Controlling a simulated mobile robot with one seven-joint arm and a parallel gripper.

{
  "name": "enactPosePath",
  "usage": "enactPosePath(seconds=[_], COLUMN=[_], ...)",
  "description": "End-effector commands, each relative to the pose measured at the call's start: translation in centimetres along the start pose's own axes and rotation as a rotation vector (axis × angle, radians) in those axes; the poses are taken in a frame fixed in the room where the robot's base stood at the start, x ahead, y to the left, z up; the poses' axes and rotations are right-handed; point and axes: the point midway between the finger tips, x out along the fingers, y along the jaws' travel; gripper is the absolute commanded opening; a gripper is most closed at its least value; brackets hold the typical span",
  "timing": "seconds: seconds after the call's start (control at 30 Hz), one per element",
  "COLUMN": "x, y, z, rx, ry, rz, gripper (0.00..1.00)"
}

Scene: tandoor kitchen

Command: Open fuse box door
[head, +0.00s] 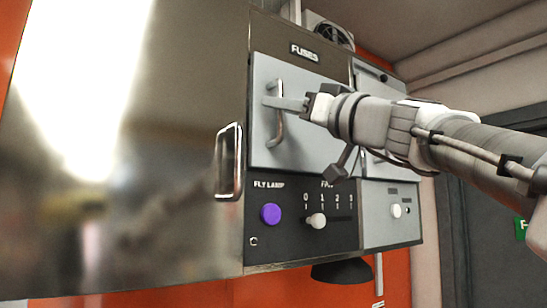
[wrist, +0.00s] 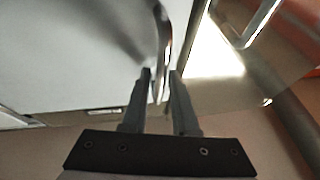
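The fuse box door (head: 305,155) is a light grey panel under the black "FUSES" label, and it looks closed. Its upright metal bar handle (head: 279,128) is on the left side of the door. My gripper (head: 286,103) reaches in from the right at the upper part of this handle. In the wrist view, the handle (wrist: 164,40) runs down between the two fingertips of my gripper (wrist: 160,73). The fingers stand apart on either side of the bar, with narrow gaps that suggest no firm grip. The grey door face (wrist: 65,55) fills the left of that view.
A large shiny steel door with its own handle (head: 229,162) is close on the left. Below the fuse door is a black panel with a purple button (head: 270,214) and a fan slider (head: 317,220). A smaller grey box adjoins on the right.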

Motion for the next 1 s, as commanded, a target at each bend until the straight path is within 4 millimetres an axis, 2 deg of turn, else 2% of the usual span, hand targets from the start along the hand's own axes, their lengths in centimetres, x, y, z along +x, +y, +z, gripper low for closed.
enactPosePath(seconds=[0.33, 0.37, 0.5, 1.0], x=[0.49, 0.49, 0.47, 0.46], y=[-0.01, -0.01, -0.01, 0.00], z=[0.08, 0.08, 0.07, 0.06], rx=[0.000, 0.000, 0.000, 0.000], ry=[-0.001, -0.001, -0.001, -0.001], rz=[-0.001, 0.000, 0.000, 0.000], gripper=[0.27, 0.25, 0.00, 0.00])
